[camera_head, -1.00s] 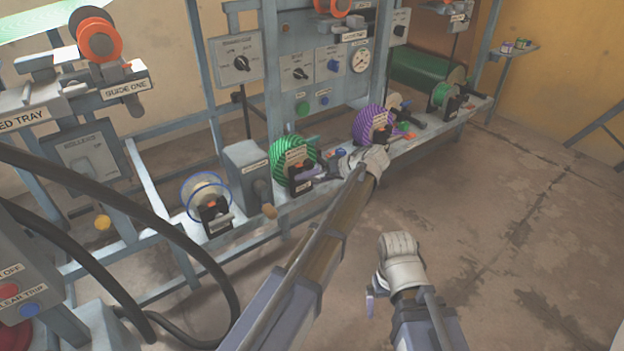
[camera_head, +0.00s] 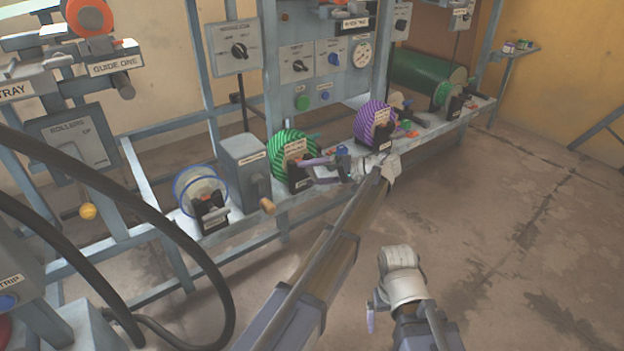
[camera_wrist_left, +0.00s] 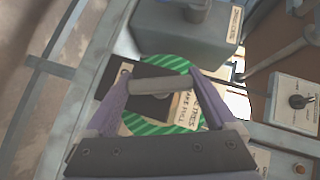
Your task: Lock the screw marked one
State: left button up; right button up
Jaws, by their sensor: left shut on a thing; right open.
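A green-striped reel (camera_head: 287,146) stands on the bench rail, with a black block (camera_head: 299,178) in front of it. My left gripper (camera_head: 315,170) reaches this block from the right. In the left wrist view, its purple fingers (camera_wrist_left: 160,82) are shut on the ends of a grey bar handle (camera_wrist_left: 158,86), which lies across the black block (camera_wrist_left: 150,107). The green-striped reel (camera_wrist_left: 160,128) shows behind. I cannot read a screw number on the block's small label. My right gripper (camera_head: 370,316) is open and empty, low over the floor; its fingers are mostly hidden.
A grey box with a lever (camera_head: 246,172) and a blue-rimmed clear reel (camera_head: 196,183) stand left of the green reel. A purple-striped reel (camera_head: 372,122) stands to its right. Black cables (camera_head: 150,225) loop at the left. The floor (camera_head: 510,240) at right is clear.

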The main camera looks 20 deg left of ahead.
dwell(0.4)
pick_arm(q)
jog(key=o, duration=1.1)
jog(key=shift+c, duration=0.2)
jog(key=shift+d, duration=0.1)
jog(key=p+v, duration=0.1)
jog(key=v, duration=0.6)
jog(key=shift+d, duration=0.4)
